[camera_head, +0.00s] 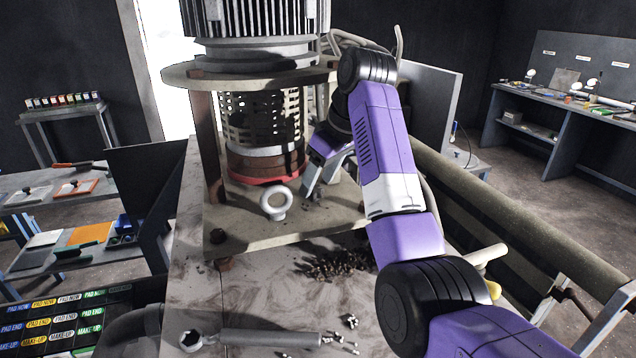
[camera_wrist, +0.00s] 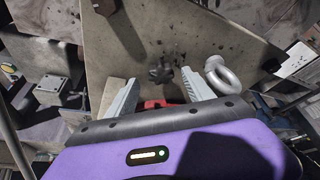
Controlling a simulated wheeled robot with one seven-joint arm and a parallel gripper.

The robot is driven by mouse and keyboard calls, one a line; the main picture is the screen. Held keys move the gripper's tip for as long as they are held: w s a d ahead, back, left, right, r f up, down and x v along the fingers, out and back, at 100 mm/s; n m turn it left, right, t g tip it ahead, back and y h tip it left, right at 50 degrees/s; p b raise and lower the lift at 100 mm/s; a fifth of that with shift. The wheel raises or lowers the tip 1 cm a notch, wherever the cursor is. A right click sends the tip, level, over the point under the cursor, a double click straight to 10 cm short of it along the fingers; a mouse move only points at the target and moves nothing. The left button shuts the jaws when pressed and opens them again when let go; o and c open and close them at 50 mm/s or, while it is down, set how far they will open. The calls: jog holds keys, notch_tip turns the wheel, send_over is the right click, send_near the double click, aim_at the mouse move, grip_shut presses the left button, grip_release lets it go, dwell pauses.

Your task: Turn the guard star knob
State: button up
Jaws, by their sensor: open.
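A dark star-shaped knob (camera_wrist: 160,73) stands on the pale flat plate (camera_wrist: 148,40) in the wrist view. My gripper (camera_wrist: 160,78) is open, with one pale finger left of the knob and one right of it in that view. I cannot tell whether either finger touches the knob or how deep it sits between them. In the head view my gripper (camera_head: 312,188) points down beside the perforated guard (camera_head: 262,118). The knob is not clearly visible there, being small and dark near the fingertips.
A steel eye bolt (camera_head: 275,203) rises close to my gripper; it also shows in the wrist view (camera_wrist: 222,76). A red ring (camera_head: 268,179) circles the guard's base. A large wrench (camera_head: 250,338) and loose dark bits (camera_head: 338,264) lie on the surface in front.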

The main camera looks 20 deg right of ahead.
jog(key=shift+a+f, duration=0.15)
jog(key=shift+f, duration=0.45)
grip_shut()
